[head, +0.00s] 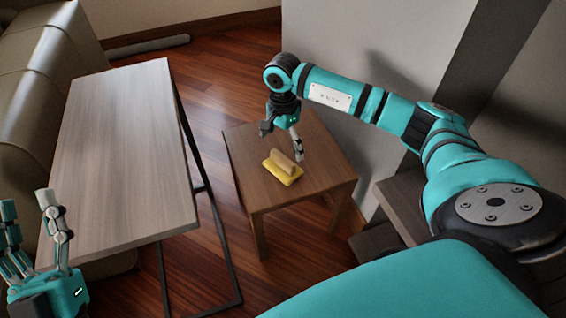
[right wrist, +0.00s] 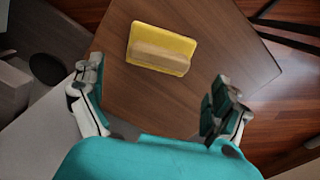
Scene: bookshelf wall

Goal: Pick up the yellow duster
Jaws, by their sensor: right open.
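The yellow duster (head: 283,170) lies flat on the small brown wooden table (head: 258,197). It has a yellow pad and a tan wooden grip on top. My right gripper (head: 283,144) is open and empty above the table, close to the duster. In the right wrist view the duster (right wrist: 161,49) lies beyond the open fingertips (right wrist: 156,88), roughly between them sideways, not touched. My left gripper (head: 30,212) is at the lower left of the head view, its fingers spread apart with nothing between them.
A long grey-wood table (head: 125,155) with a dark metal frame stands to the left. A beige sofa (head: 50,40) is behind it. A grey wall (head: 340,130) stands right of the small table, and brown shelves (head: 400,205) are near my right arm. The rest of the small tabletop is clear.

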